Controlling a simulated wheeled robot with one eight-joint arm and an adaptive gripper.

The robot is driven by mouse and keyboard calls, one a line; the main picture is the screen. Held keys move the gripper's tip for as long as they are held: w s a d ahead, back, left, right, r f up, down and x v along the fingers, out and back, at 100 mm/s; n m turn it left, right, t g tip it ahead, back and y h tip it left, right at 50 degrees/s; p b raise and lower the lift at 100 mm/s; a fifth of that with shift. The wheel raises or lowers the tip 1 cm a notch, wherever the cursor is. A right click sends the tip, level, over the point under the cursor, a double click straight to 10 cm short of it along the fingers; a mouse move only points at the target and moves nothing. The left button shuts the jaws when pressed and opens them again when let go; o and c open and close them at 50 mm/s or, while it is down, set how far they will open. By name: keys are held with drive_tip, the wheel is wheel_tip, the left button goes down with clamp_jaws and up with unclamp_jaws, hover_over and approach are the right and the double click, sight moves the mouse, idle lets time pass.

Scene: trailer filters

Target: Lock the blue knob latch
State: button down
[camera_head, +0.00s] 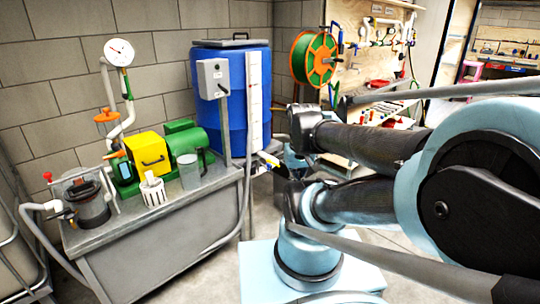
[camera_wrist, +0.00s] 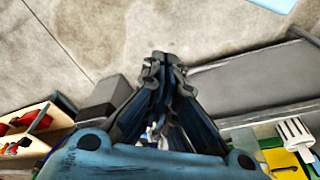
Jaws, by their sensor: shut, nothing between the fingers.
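I cannot make out a blue knob latch for certain in either view. The filter unit with a dark lid (camera_head: 88,203) stands at the left end of the metal bench (camera_head: 165,228) in the head view. A small blue part (camera_head: 123,168) shows beside the green and yellow pump unit, too small to identify. My gripper (camera_wrist: 163,64) is shut and empty in the wrist view, its fingertips together above the concrete floor, beside the grey bench edge. In the head view my arm covers part of the scene to the right of the bench.
A yellow box (camera_head: 149,153), a green motor (camera_head: 185,140), a white ribbed part (camera_head: 152,190) and a clear cup (camera_head: 189,172) crowd the bench. A blue barrel (camera_head: 205,112) stands behind it. A hose hangs at the bench's right end. A wooden tray (camera_wrist: 48,122) holds red items.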

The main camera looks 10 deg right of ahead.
drive_tip(key=shift+w, duration=0.2)
drive_tip(key=w+r+m+h, duration=0.1)
drive_tip(key=w+r+m, duration=0.15)
drive_tip(key=w, duration=0.75)
drive_tip(key=w+r+m, duration=0.1)
drive_tip(key=w+r, duration=0.3)
drive_tip(key=w, duration=0.7)
drive_tip(key=w+f+m, duration=0.1)
drive_tip(key=w+f, duration=0.2)
drive_tip(key=w, duration=0.4)
drive_tip(key=w+f+m, duration=0.1)
drive_tip(key=w+f, duration=0.3)
drive_tip(key=w, duration=0.4)
drive_tip(key=w+a+f+m+t+h, duration=0.1)
drive_tip(key=w+f, duration=0.3)
drive_tip(key=w, duration=0.3)
drive_tip(key=shift+w, duration=0.35)
drive_tip(key=shift+a, duration=0.1)
